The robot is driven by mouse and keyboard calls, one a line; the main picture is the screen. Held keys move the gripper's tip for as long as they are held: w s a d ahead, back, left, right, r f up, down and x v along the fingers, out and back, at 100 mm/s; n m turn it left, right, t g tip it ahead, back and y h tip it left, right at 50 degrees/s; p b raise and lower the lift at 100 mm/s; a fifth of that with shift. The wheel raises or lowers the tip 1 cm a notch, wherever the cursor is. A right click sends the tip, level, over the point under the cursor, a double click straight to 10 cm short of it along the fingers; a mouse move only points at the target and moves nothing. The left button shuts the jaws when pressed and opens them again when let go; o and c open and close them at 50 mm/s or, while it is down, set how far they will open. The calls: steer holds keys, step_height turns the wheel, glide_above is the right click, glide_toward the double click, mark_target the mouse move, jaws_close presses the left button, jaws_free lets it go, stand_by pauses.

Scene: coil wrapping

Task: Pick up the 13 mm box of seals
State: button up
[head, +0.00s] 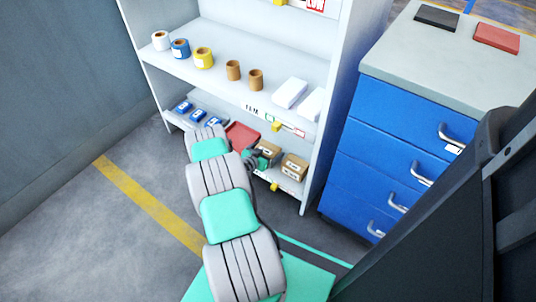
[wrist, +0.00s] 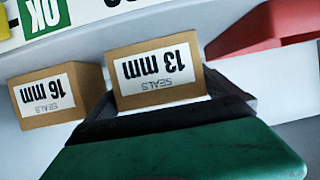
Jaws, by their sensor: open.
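The 13 mm box of seals (wrist: 158,72) is a small brown carton with a white label, which reads upside down in the wrist view. In the head view the box (head: 269,148) is on the lower shelf, partly hidden by my gripper (head: 256,160). My gripper also shows in the wrist view (wrist: 168,118), as dark fingers and a green body directly at the box. The fingers are open, with dark edges near both sides of the box. I cannot tell whether they touch it.
The 16 mm box (wrist: 56,96) stands close beside it; in the head view it is the right carton (head: 294,167). A red bin (head: 241,137) is on the other side. The shelf above (head: 215,72) holds rolls and white packs. A blue drawer cabinet (head: 385,140) stands right.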

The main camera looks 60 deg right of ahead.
steer(key=shift+c, duration=0.4)
steer(key=c, duration=1.7)
steer(key=shift+r, duration=0.1)
